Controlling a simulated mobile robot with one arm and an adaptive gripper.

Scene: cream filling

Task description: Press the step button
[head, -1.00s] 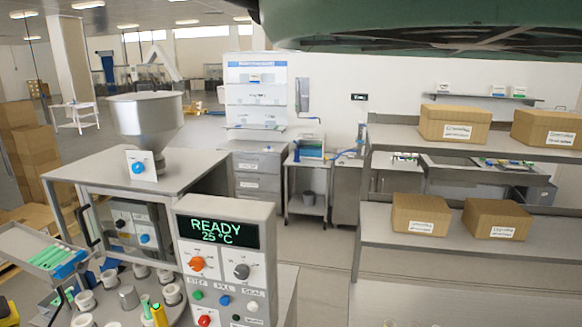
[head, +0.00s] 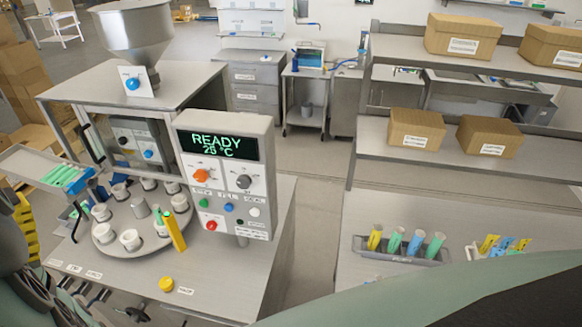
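The control panel (head: 225,175) stands on the machine table, its display reading READY 25 °C. The step button is the small green button (head: 204,203) under the first label in the row below the knobs. A blue button (head: 228,208) marked FILL and a white button (head: 254,212) marked SEAL sit to its right. A red button (head: 211,225) is below. Dark jointed parts at the lower left edge seem to belong to my gripper (head: 32,290), well left of the panel and apart from it. Its fingertips are not clearly visible.
A round turntable (head: 112,246) with several white cups is left of the panel. A yellow tube (head: 174,231) stands by its edge, and a yellow knob (head: 166,285) is in front. A rack (head: 400,252) of coloured tubes sits on the right table. A floor gap separates the tables.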

